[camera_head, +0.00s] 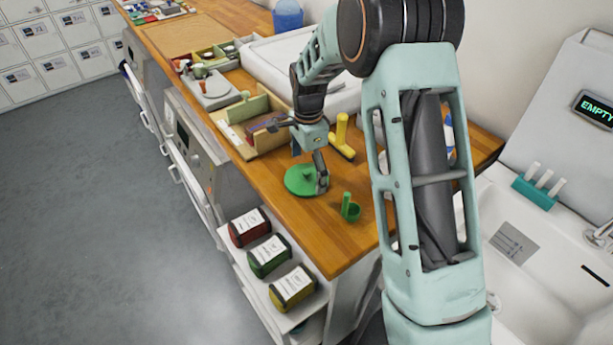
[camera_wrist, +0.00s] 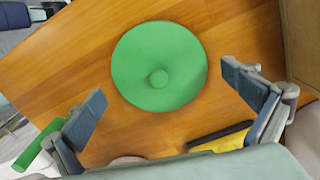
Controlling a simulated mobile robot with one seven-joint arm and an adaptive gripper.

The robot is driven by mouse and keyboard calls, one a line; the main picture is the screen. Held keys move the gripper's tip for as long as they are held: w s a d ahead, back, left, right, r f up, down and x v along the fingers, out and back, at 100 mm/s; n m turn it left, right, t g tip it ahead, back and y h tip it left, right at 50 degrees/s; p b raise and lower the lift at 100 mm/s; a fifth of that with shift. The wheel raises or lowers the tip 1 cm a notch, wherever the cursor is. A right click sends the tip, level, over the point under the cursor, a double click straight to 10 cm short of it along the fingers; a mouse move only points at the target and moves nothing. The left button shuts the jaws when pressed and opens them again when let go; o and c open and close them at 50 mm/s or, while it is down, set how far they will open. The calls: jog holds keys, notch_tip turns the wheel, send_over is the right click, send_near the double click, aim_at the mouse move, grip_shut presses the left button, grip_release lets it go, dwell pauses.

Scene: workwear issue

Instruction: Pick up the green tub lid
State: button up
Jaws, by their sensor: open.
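The green tub lid (camera_head: 301,182) lies flat on the wooden counter (camera_head: 345,232), near its front edge. It is a round disc with a small knob in the middle. In the wrist view the whole lid (camera_wrist: 150,70) shows, ahead of my fingers and centred between them. My gripper (camera_head: 318,172) is above the counter at the lid's right side in the head view. Its two fingers, also in the wrist view (camera_wrist: 172,98), are wide apart with nothing between them. In the head view a finger hides part of the lid's right edge.
A wooden box (camera_head: 252,125) stands to the left. Red, green and yellow labelled packs (camera_head: 290,287) sit on a lower shelf.

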jog(key=shift+f, duration=0.3)
jog(key=shift+c, duration=0.6)
jog(key=shift+s, duration=0.15)
jog(key=c, duration=1.5)
